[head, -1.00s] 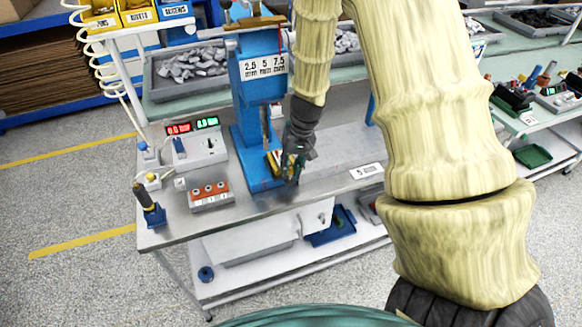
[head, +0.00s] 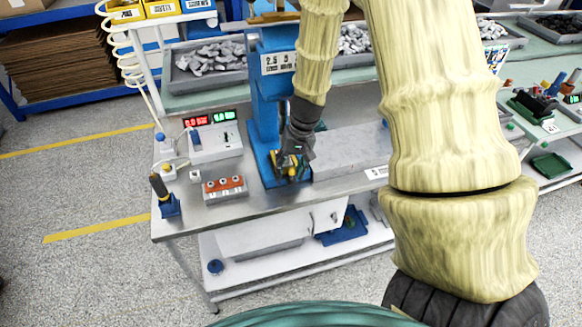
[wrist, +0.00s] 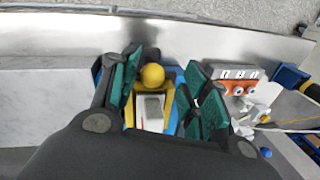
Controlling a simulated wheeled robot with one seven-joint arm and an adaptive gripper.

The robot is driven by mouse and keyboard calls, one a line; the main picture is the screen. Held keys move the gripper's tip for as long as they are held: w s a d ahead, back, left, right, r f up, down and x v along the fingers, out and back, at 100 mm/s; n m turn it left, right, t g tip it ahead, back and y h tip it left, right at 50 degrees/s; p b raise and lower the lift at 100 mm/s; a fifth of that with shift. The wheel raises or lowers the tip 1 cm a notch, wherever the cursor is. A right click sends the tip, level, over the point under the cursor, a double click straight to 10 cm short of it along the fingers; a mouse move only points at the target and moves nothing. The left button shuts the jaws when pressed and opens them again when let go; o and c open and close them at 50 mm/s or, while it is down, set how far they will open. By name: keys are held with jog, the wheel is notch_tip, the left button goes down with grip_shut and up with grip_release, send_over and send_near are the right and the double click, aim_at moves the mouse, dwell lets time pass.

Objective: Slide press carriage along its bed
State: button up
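The blue press (head: 268,95) stands on the grey bench (head: 235,207), with a scale plate on its front. The yellow press carriage (head: 290,168) sits low at the press base, partly hidden by my gripper (head: 291,160). In the wrist view the carriage (wrist: 131,116) shows a round yellow knob (wrist: 153,75) and a pale block (wrist: 150,112). My gripper (wrist: 162,92) is open, with one teal finger pad on each side of the knob. Gaps show between pads and knob; contact is not visible. Most of the bed is hidden.
A meter box (head: 215,143) and a red-topped terminal block (head: 224,187) stand left of the press. A blue holder with a black-handled tool (head: 168,205) is at the bench's left corner. A long grey block (head: 350,150) lies right of the press.

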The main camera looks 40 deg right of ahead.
jog(key=shift+s+d, duration=0.1)
jog(key=shift+d, duration=0.2)
notch_tip(320, 180, up, 12)
jog(key=s+d, duration=0.1)
jog(key=shift+d+f, duration=0.15)
jog(key=shift+d, duration=0.25)
dwell(0.6)
